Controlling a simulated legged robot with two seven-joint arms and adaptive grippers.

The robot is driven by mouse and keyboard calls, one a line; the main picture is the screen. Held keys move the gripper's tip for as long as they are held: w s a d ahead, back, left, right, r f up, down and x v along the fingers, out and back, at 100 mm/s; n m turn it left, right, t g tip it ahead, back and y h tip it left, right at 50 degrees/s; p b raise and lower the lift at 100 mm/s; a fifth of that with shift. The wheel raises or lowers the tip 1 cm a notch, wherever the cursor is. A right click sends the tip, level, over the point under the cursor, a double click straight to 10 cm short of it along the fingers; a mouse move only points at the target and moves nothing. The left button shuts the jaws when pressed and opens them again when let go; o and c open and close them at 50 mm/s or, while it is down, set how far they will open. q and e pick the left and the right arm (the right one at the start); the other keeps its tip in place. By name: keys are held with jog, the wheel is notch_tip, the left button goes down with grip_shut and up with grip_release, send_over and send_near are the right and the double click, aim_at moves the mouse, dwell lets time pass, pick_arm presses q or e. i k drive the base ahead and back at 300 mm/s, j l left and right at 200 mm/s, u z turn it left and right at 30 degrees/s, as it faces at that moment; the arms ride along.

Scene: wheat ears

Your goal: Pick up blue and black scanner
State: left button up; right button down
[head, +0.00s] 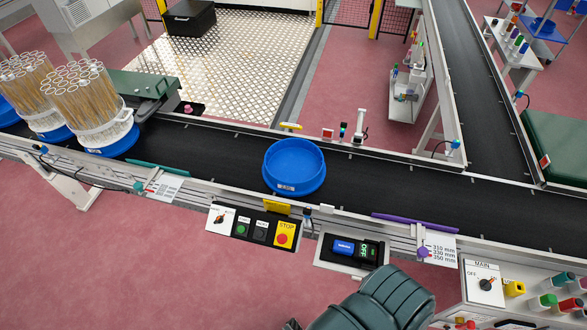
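The blue and black scanner (344,247) lies in a dark recess of a pale panel on the near side rail of the conveyor. Its blue part is on the left, and a small green display shows beside it on the right. A dark green ribbed part, probably one of my arm links, rises from the bottom edge just below and to the right of the scanner, apart from it in the picture. No fingertips of either gripper can be seen.
A round blue tray (295,166) sits on the black conveyor belt (400,185) behind the scanner. A button panel (252,227) is left of the scanner, and a control box (487,284) is at lower right. White tubs of wheat ears (88,100) stand far left.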

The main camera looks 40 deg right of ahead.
aim_at(366, 252)
jog(key=z, duration=2.2)
